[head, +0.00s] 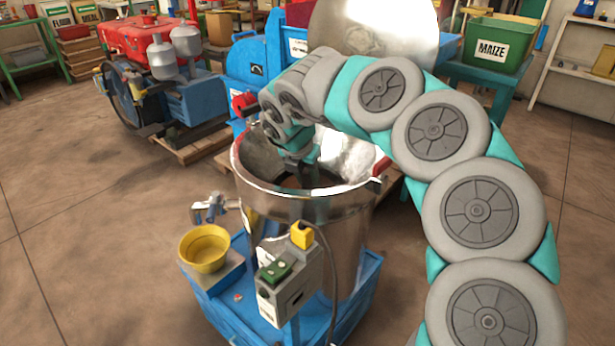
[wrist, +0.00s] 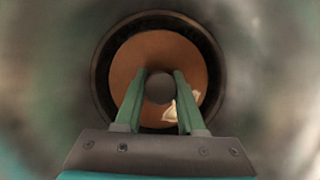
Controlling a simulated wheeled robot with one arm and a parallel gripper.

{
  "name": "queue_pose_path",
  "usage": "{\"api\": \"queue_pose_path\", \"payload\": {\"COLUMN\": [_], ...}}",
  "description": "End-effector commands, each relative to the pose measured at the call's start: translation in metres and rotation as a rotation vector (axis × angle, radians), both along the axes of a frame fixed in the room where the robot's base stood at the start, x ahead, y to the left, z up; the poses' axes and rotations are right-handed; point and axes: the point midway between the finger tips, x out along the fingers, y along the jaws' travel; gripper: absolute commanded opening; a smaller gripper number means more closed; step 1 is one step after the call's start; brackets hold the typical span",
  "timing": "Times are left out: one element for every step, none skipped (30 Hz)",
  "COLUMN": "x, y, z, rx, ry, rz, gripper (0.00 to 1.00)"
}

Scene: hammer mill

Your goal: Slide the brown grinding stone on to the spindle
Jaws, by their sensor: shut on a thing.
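The brown grinding stone (wrist: 128,68) shows in the wrist view as a brown ring, face-on, inside a dark round rim. A grey round middle (wrist: 160,88) sits at its centre; I cannot tell if this is the stone's hub or the spindle's end. My gripper (wrist: 160,74) has its two green fingers on either side of this middle and is shut on the stone. A small pale patch shows beside the right finger. In the head view my gripper (head: 304,160) reaches down into the open steel drum (head: 350,220). The drum wall hides most of the stone. The spindle is not clearly seen.
The drum stands on a blue base with a control box (head: 290,280) in front and a yellow bowl (head: 204,248) at left. A blue machine (head: 257,70) stands behind, with a red engine (head: 150,40) at back left. The floor at left is clear.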

Motion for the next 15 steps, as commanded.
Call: {"api": "queue_pose_path", "payload": {"x": [0.0006, 0.0006, 0.0006, 0.0006, 0.0005, 0.0005, 0.0006, 0.0006, 0.0006, 0.0006, 0.0006, 0.0005, 0.0006, 0.0006, 0.0006], "y": [-0.0001, -0.0001, -0.0001, -0.0001, -0.0001, -0.0001, -0.0002, 0.0000, 0.0000, 0.0000, 0.0000, 0.0000, 0.0000, 0.0000, -0.0001], "z": [0.0001, -0.0004, -0.0012, -0.0017, -0.0024, -0.0030, -0.0036, -0.0042, -0.0050, -0.0055, -0.0062, -0.0069, -0.0073, -0.0080, -0.0087], "rx": [0.001, 0.001, 0.000, 0.001, 0.001, 0.001, 0.001, 0.001, 0.001, 0.001, 0.001, 0.001, 0.001, 0.001, 0.001], "ry": [-0.004, -0.004, -0.002, -0.004, -0.003, -0.003, -0.003, -0.003, -0.003, -0.003, -0.003, -0.003, -0.003, -0.003, -0.003], "rz": [0.000, 0.000, -0.001, 0.000, 0.000, 0.000, 0.000, 0.000, 0.000, 0.000, 0.000, 0.000, 0.000, 0.000, 0.000], "gripper": [0.00, 0.00, 0.00, 0.00, 0.00, 0.00, 0.00, 0.00, 0.00, 0.00, 0.00, 0.00, 0.00, 0.00, 0.00]}}
